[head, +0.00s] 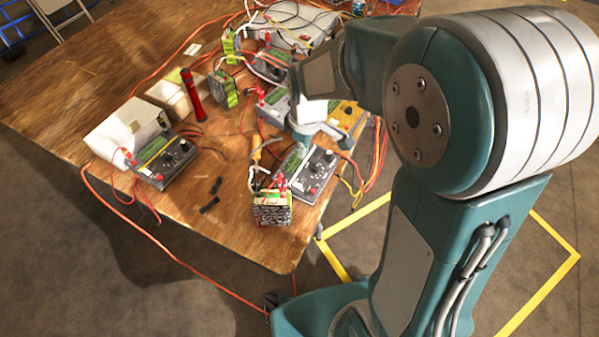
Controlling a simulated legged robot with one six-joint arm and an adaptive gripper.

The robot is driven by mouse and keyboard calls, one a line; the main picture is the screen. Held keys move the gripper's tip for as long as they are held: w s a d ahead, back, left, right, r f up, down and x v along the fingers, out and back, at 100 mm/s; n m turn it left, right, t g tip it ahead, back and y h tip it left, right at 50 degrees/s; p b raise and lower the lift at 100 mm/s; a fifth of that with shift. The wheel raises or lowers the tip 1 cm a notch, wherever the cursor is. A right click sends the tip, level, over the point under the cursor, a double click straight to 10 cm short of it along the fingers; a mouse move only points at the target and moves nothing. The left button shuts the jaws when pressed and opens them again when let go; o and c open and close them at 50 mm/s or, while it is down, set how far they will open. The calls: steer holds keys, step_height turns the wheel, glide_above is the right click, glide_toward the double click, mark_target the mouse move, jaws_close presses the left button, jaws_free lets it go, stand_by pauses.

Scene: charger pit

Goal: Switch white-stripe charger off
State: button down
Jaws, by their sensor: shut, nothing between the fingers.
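Several chargers with dark control panels lie on the wooden table. One charger (315,175) with a pale edge is near the front right corner. Another charger (166,160) sits at the left beside a white box. More are farther back: a grey charger (270,66), a charger (276,103) partly behind my wrist, and a yellow charger (348,117). I cannot make out for sure which has the white stripe, nor any switch state. My gripper (291,160) is small and partly hidden below my wrist, shut and empty, close to the left end of the front right charger. Contact cannot be told.
Battery packs (272,209) stand near the front edge and farther back. A red cylinder (192,95) stands upright. White boxes (127,130), loose cables and small black pieces (210,204) lie about. Bare wood is at the left. Yellow tape (545,225) marks the floor.

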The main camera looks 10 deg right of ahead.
mark_target(301, 187)
steer(key=f, duration=1.4)
steer(key=shift+w+a, duration=0.25)
steer(key=shift+a, duration=0.1)
steer(key=shift+s+d+f, duration=0.1)
steer(key=shift+f, duration=0.2)
steer(key=shift+s+f, duration=0.2)
steer(key=shift+s, duration=0.1)
steer(key=shift+d+f, duration=0.1)
steer(key=shift+f, duration=0.1)
steer(key=shift+w+r, duration=0.1)
steer(key=shift+w, duration=0.1)
